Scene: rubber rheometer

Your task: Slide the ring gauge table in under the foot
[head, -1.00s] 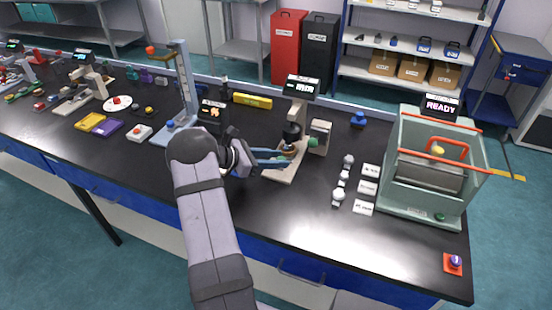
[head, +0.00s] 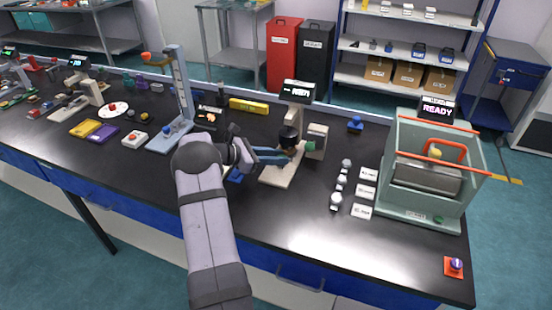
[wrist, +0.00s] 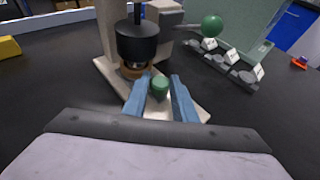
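The gauge is a beige stand with a black cylindrical foot (wrist: 137,45), also seen in the head view (head: 290,134). The ring gauge table shows as a brown round piece (wrist: 131,73) low below the foot, partly hidden by the foot and a finger. I cannot tell whether it is centred under it. A green knob (wrist: 160,86) stands on its near side. My gripper (wrist: 160,80) has its blue fingers on both sides of this knob, close against it, and looks shut on it. In the head view my gripper (head: 291,153) reaches in from the left over the beige base (head: 280,176).
A grey box (head: 317,140) with a green knob stands right of the gauge. Weights (head: 336,200) and white labels (head: 362,211) lie further right, before a pale green cabinet (head: 415,212). A yellow box (head: 248,105) lies behind.

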